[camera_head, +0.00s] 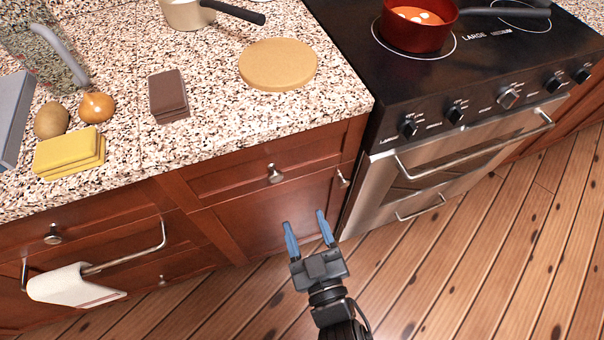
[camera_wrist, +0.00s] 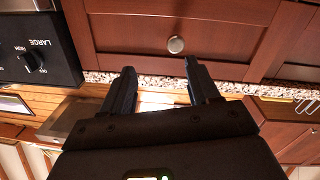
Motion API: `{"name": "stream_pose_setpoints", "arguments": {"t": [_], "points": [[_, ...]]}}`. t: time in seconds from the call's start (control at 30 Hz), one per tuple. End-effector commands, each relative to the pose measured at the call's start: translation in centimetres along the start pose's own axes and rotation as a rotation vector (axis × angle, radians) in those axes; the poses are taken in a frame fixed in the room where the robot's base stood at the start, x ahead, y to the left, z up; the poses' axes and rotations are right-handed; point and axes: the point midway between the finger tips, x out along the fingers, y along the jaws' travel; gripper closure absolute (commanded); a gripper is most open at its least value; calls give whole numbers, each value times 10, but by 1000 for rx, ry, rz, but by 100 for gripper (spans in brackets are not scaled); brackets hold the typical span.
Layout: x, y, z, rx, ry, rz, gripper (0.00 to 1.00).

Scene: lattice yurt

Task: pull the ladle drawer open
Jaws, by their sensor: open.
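A red-brown wooden drawer (camera_head: 232,184) with a round metal knob (camera_head: 275,173) sits under the counter, left of the oven. Its front looks closed. No ladle or label shows, so I cannot confirm it is the ladle drawer. My gripper (camera_head: 304,218), with blue fingers, is open and empty, below and slightly right of the knob in the head view. In the wrist view a wooden front (camera_wrist: 120,35) with a round knob (camera_wrist: 176,44) lies just beyond my open fingertips (camera_wrist: 160,66). The knob is not between the fingers.
The steel oven (camera_head: 440,160) with a bar handle stands at right. A cabinet door with its own knob (camera_head: 343,180) is below the drawer. The wooden floor (camera_head: 470,270) is clear.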

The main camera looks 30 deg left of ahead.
Motion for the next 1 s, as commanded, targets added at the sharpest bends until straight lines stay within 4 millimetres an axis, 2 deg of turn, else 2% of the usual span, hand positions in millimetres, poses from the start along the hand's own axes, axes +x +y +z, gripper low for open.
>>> {"name": "stream_pose_setpoints", "arguments": {"t": [0.03,0.2,0.37,0.7,1.0], "points": [[15,-8,-6,-10,14,-24,40],[37,-21,-13,-29,33,-60,40],[55,-23,-14,-29,35,-62,40],[103,-25,-14,-29,35,-61,40],[115,-26,-15,-30,32,-61,40]]}}
